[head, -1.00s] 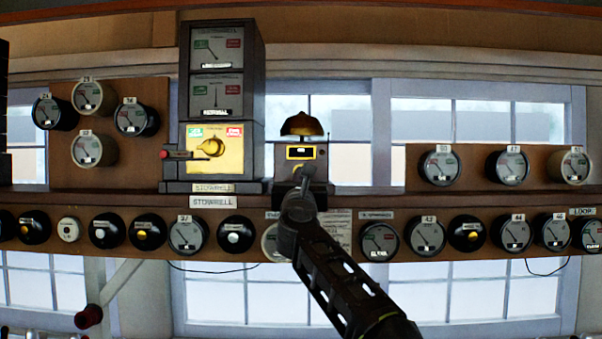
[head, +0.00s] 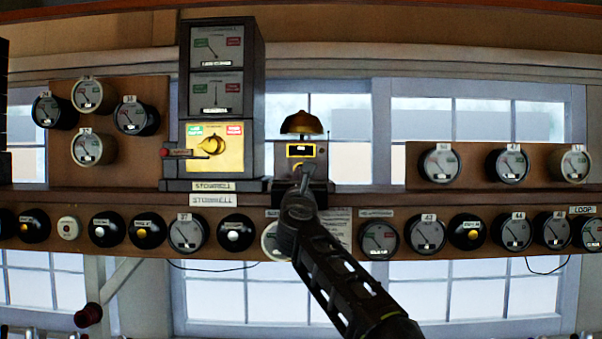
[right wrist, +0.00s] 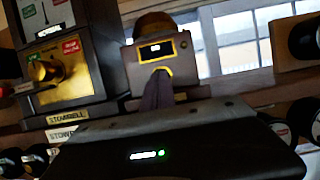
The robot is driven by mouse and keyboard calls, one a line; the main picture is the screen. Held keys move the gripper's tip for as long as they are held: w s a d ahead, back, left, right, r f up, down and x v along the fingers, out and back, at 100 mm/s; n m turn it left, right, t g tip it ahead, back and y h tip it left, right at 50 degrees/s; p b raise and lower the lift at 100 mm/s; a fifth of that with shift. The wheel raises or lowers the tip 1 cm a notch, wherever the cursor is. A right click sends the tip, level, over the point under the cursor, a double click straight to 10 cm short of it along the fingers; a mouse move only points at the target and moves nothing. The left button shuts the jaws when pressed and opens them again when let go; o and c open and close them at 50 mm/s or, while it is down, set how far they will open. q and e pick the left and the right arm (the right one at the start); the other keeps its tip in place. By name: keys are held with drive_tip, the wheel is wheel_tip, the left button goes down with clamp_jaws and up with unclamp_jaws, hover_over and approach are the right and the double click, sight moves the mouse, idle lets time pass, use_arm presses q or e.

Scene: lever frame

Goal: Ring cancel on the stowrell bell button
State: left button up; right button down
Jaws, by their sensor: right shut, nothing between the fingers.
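The bell unit (head: 301,151) is a dark box with a brass dome bell (head: 302,123) on top and a yellow-framed display on its front. It stands on the shelf just right of the Stowrell block instrument (head: 216,100). My right gripper (head: 304,172) is shut and empty, with its tips at the lower front of the bell unit. In the right wrist view the shut fingers (right wrist: 160,82) point at the yellow-edged part below the display (right wrist: 157,50). They hide the button area, and I cannot tell whether they touch it. My left gripper is not in view.
The Stowrell instrument has a yellow panel with a brass knob (head: 212,145) and a red plunger at its left. Several round dials and plungers line the shelf front (head: 330,205). More dials are on boards left (head: 163,110) and right (head: 411,160).

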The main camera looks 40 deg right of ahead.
drive_tip(key=shift+w+d, duration=0.1)
idle(1.1)
drive_tip(key=s+a+b, duration=0.3)
drive_tip(key=s, duration=0.1)
drive_tip(key=shift+a, duration=0.2)
idle(0.5)
